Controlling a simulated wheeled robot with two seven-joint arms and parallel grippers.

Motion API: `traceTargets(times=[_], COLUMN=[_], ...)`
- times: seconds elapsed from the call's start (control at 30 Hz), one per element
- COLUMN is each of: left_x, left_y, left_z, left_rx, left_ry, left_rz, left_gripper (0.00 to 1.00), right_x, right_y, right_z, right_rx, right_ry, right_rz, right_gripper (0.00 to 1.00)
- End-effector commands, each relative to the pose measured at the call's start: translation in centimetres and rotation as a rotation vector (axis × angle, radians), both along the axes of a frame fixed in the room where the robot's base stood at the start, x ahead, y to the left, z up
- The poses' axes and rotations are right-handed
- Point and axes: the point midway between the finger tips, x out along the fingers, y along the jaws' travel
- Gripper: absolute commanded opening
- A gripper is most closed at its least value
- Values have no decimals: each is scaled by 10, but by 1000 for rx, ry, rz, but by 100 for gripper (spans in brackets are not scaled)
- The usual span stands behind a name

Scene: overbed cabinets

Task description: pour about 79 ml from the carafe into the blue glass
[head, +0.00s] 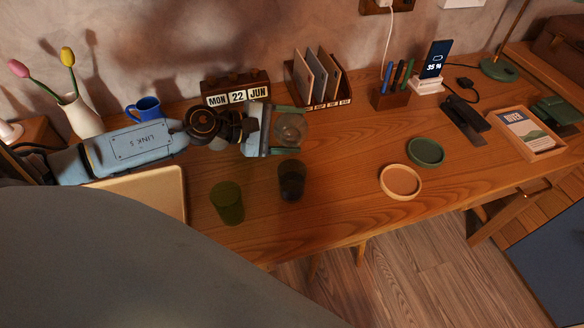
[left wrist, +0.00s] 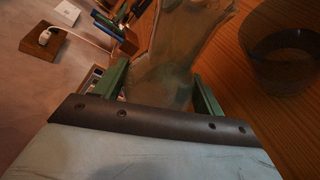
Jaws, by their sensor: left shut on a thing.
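The clear carafe (head: 293,128) is between the green fingers of my left gripper (head: 290,131), which is shut on it. In the left wrist view the carafe (left wrist: 165,60) fills the space between the fingers (left wrist: 160,92). I cannot tell its tilt or how much liquid it holds. A dark bluish glass (head: 291,182), seemingly the blue glass, stands upright on the desk just in front of the carafe. It also shows at the right of the left wrist view (left wrist: 283,62). A green glass (head: 228,204) stands to its left. My right gripper is not in view.
A tan tray (head: 170,178) lies left of the glasses. A calendar block (head: 236,92), a file sorter (head: 320,80) and a blue mug (head: 145,108) stand behind. Two coasters, orange (head: 400,181) and green (head: 426,152), lie to the right. The desk between is clear.

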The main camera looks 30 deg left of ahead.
Motion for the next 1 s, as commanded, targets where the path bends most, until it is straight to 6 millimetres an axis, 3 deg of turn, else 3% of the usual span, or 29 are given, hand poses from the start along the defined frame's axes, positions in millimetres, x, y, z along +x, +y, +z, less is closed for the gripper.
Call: traceTargets(times=[0.47,0.93,1.0], left_x=[0,-9,-5], left_y=[-1,-8,-5], left_z=[3,11,10], left_rx=[-11,-171,-223], left_ry=[11,242,316], left_rz=[1,1,1], left_gripper=[26,26,26], right_x=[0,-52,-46], right_y=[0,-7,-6], right_z=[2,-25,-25], right_rx=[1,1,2], right_ry=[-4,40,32], right_rz=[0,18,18], right_gripper=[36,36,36])
